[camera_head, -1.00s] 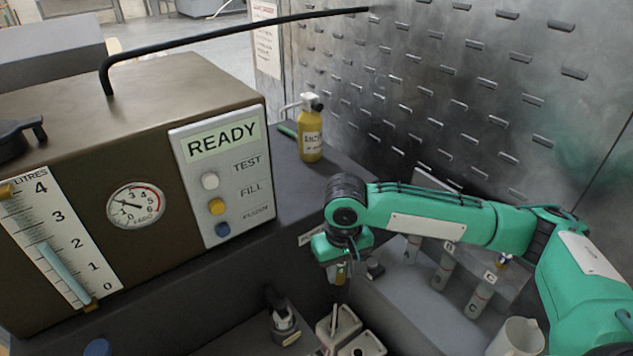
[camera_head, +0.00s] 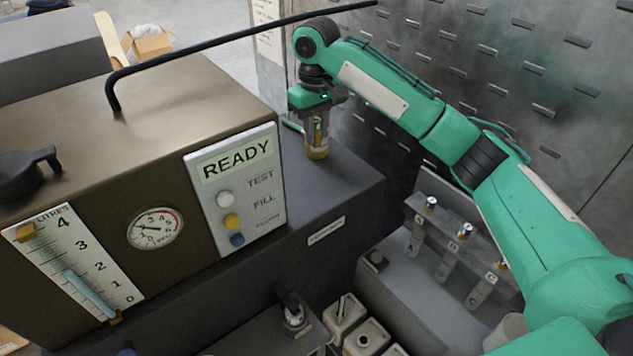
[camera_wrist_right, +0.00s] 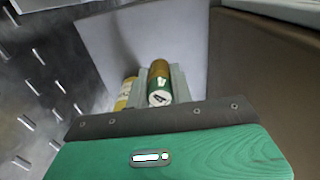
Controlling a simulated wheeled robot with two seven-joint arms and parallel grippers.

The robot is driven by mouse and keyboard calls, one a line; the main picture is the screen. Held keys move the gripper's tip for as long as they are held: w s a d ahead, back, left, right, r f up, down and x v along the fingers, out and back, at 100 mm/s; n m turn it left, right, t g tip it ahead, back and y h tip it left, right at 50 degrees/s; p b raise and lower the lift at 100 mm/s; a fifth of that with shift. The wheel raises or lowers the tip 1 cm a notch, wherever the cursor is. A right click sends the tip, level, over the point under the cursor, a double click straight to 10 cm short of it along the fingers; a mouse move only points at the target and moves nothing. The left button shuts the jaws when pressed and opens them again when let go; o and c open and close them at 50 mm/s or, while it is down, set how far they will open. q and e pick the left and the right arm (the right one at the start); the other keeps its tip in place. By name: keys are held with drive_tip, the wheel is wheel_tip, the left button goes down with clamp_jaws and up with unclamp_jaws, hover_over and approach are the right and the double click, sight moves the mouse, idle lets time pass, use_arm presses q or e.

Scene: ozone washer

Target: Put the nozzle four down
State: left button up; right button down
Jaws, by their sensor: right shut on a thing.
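My right gripper (camera_head: 317,128) is over the dark ledge (camera_head: 345,180) beside the machine's READY panel. It is shut on nozzle four, a small brass and green cylinder (camera_wrist_right: 160,80) with a "4" on its white end, upright between the fingers in the right wrist view. In the head view the fingers mostly hide the nozzle. A yellow bottle (camera_wrist_right: 127,92) shows just beside the fingers in the wrist view. In the head view its lower part (camera_head: 317,153) shows below the gripper. I cannot tell whether the nozzle touches the ledge. My left gripper is not in view.
The brown machine (camera_head: 110,85) stands at left, with a black rod (camera_head: 240,38) reaching over toward my right arm. A rack of lettered tubes (camera_head: 455,245) is at right. White containers (camera_head: 345,310) stand at the front. The ledge right of the gripper looks clear.

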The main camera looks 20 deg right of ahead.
sight(317, 144)
wheel_tip(317, 144, down, 16)
drive_tip(key=p, duration=0.3)
drive_tip(key=shift+r+p, duration=0.25)
drive_tip(key=shift+p, duration=0.05)
drive_tip(key=shift+s+f, duration=0.1)
drive_tip(key=c, duration=1.2)
unclamp_jaws()
drive_tip(key=shift+c, duration=0.2)
wheel_tip(317, 144, up, 11)
drive_tip(key=b, duration=0.3)
drive_tip(key=shift+f+b, duration=0.1)
drive_tip(key=shift+b, duration=0.2)
drive_tip(key=shift+r, duration=0.75)
drive_tip(key=shift+f, duration=0.1)
